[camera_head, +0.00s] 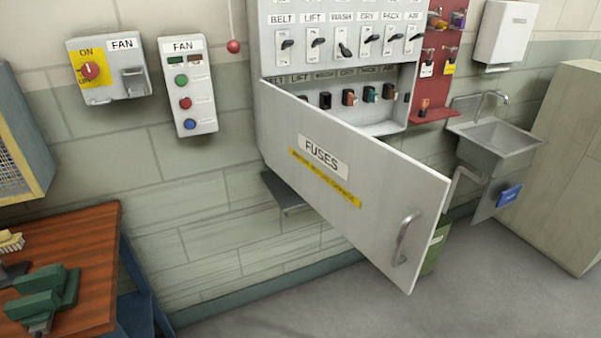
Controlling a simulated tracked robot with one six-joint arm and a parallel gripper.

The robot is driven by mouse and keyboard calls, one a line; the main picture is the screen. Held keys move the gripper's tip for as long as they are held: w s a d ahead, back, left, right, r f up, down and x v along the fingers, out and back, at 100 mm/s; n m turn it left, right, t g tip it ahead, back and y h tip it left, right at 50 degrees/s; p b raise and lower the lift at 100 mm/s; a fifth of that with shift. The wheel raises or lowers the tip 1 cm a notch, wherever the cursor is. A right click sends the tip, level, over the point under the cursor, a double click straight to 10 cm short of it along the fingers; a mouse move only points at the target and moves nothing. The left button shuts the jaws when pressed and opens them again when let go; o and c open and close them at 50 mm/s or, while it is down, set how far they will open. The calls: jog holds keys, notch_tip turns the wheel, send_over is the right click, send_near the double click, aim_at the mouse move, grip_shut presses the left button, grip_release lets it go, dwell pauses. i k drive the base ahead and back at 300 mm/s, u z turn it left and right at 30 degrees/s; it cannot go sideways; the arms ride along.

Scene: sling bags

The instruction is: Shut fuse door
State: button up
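The fuse door (375,205) is a light grey panel with a "FUSES" label, a yellow strip and a metal handle (406,238) near its right end. It stands open, swung out from the left side of the grey cabinet (265,45) toward the camera. Behind it the fuse compartment (375,129) shows several fuses in a row, with its lower left part hidden by the door. Labelled switches sit in the panel above. My gripper is not in view.
A wooden bench (85,245) with a green vise (45,298) stands at the lower left. Fan control boxes (188,85) hang left of the cabinet. A red board (440,70), a sink (495,140) and a tall locker (560,170) are at right. The floor (470,300) in front is clear.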

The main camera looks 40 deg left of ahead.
aim_at(386, 203)
jog(key=u, duration=1.55)
jog(key=i, duration=1)
jog(key=k, duration=0.5)
jog(key=u, duration=0.05)
